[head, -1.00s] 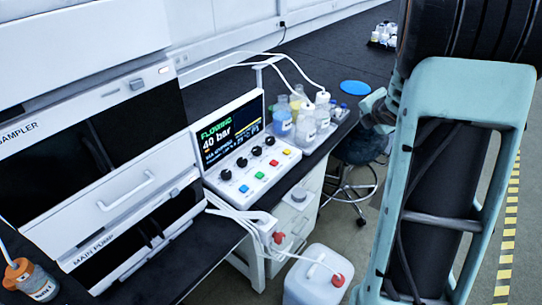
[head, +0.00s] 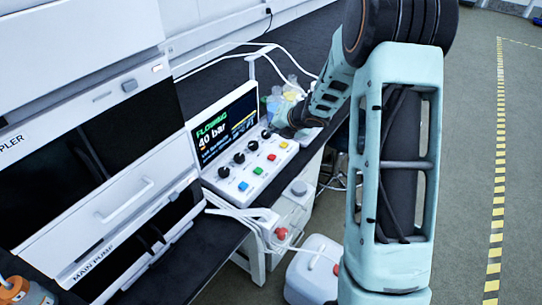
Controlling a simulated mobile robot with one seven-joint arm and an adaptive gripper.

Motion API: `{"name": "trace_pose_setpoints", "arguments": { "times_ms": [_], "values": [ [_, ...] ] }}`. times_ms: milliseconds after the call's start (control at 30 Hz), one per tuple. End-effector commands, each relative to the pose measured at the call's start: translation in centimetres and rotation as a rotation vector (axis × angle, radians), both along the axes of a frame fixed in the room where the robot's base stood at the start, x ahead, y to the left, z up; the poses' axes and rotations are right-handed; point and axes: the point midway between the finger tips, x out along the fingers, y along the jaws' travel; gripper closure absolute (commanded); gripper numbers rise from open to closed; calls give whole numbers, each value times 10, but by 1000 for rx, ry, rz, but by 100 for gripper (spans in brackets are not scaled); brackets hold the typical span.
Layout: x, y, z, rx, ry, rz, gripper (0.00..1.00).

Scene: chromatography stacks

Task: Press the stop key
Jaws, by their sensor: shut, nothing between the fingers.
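The white control panel (head: 262,178) has a tilted screen (head: 224,126) reading "FLOWING 40 bar". I see no clear contact with any key.
Bottles (head: 273,98) stand behind my gripper, partly hidden by my arm. White tubes arch above them. The sampler and main pump stack (head: 110,205) stands on the left. A white canister (head: 313,268) is on the floor below the bench. A second red button (head: 281,233) sits lower down.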

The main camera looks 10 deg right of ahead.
Motion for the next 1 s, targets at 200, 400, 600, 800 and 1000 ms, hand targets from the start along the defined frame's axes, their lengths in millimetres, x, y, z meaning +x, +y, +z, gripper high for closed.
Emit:
{"name": "trace_pose_setpoints", "arguments": {
  "times_ms": [200, 400, 600, 800, 1000],
  "values": [
    [0, -1, -1, 0, 0, -2, 100],
    [0, -1, -10, 0, 0, -2, 100],
    [0, -1, -31, 1, 0, -3, 100],
    [0, -1, -58, 1, 2, -3, 100],
    [0, -1, -80, 0, 0, -2, 100]
  ]
}}
